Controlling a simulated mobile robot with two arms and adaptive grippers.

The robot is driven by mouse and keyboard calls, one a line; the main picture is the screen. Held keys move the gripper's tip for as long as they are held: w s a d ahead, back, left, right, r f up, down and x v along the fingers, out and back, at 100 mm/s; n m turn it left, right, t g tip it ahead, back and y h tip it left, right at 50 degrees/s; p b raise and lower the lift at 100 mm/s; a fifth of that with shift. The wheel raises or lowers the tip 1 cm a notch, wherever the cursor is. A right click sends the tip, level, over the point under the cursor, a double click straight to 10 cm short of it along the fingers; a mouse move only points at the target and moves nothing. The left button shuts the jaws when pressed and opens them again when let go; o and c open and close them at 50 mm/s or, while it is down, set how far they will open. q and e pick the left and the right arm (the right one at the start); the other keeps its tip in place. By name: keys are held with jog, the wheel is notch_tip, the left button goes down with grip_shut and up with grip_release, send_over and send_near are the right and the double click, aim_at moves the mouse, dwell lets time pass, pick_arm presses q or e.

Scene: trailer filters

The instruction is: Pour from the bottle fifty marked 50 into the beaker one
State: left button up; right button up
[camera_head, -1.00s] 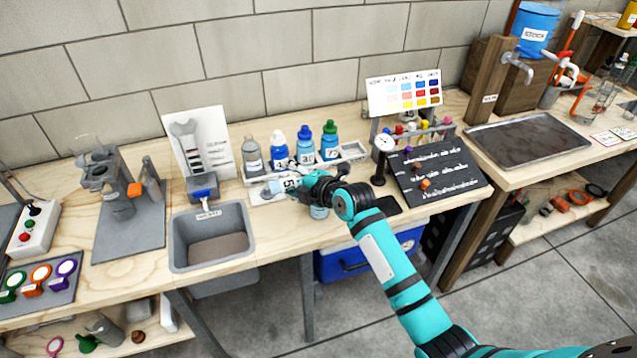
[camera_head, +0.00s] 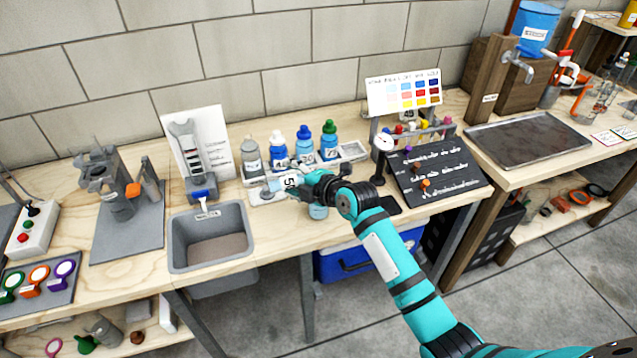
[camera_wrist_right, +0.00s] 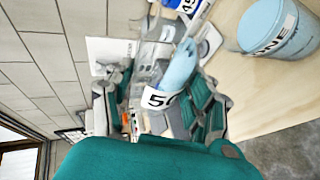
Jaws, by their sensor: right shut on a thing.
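My right gripper (camera_head: 305,187) is shut on the bottle marked 50 (camera_head: 289,182), above the front of the bench. The bottle lies tilted, with its light blue tip pointing left in the head view. In the right wrist view the bottle (camera_wrist_right: 178,70) shows its 50 label between the fingers (camera_wrist_right: 180,108). Beaker one (camera_wrist_right: 278,32), labelled ONE and holding pale blue content, stands on the bench to the right of the bottle there. In the head view a pale blue vessel, likely beaker one (camera_head: 318,212), is partly hidden beneath the gripper. No stream of liquid can be made out.
Several labelled bottles (camera_head: 304,148) stand in a rack just behind the gripper. A grey basin (camera_head: 178,240) is on the left. A black sloped board (camera_head: 455,180) and a dial gauge (camera_head: 383,142) stand on the right. A metal tray (camera_head: 528,139) lies farther right.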

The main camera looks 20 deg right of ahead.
jog(key=shift+a, duration=0.15)
jog(key=shift+w+d+r, duration=0.1)
jog(key=shift+d, duration=0.2)
jog(key=shift+a+r, duration=0.1)
jog(key=shift+a, duration=0.2)
jog(key=shift+d, duration=0.35)
jog(key=shift+a+b, duration=0.15)
jog(key=shift+b, duration=0.15)
jog(key=shift+a+m, duration=0.1)
jog(key=shift+m, duration=0.2)
